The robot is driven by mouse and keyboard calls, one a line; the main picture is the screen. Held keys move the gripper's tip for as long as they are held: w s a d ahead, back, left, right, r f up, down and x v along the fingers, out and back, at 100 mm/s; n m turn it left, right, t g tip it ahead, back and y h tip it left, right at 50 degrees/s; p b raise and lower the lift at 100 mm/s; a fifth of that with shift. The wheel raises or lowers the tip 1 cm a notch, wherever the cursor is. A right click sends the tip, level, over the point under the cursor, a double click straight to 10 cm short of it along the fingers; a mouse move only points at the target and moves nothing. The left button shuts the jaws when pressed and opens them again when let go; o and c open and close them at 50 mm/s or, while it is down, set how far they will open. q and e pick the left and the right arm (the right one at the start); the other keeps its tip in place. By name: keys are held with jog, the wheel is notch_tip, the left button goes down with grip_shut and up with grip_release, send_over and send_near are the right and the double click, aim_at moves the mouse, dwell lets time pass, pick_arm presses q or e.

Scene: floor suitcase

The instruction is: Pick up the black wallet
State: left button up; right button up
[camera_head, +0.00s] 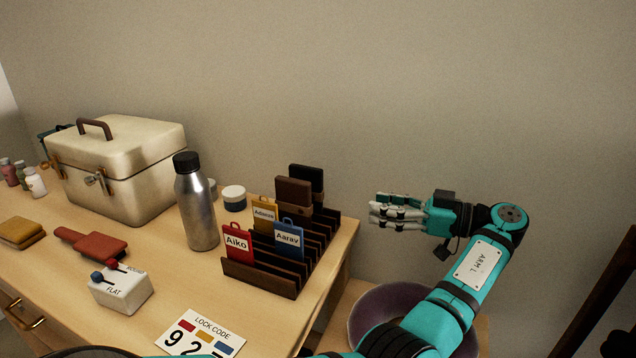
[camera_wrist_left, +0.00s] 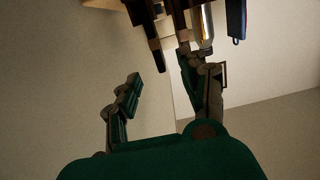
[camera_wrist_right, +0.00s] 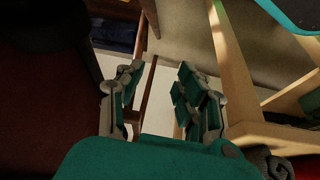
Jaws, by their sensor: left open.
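The black wallet (camera_head: 308,180) stands upright in the back of a dark slotted rack (camera_head: 258,278) on the desk, behind a brown wallet (camera_head: 293,193) that hides part of it. My left gripper (camera_head: 376,210) is open and empty, to the right of the rack and apart from the wallet. In the left wrist view its fingers (camera_wrist_left: 165,95) are spread, with dark brown shapes at the top that I cannot tell apart. My right gripper shows only in the right wrist view (camera_wrist_right: 158,95), open with nothing between its fingers.
Red, yellow and blue name tags (camera_head: 289,240) stand in the rack. A purple bowl (camera_head: 372,308) sits below the left arm. The wall is close behind.

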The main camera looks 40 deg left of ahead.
aim_at(321, 192)
pick_arm(q)
jog(key=x, duration=1.2)
jog(key=shift+w+r, duration=0.15)
jog(key=shift+w, duration=0.1)
jog(key=shift+w+x, duration=0.15)
jog(key=shift+x, duration=1.25)
jog(key=shift+w+x, duration=0.15)
jog(key=shift+x, duration=1.25)
grip_shut()
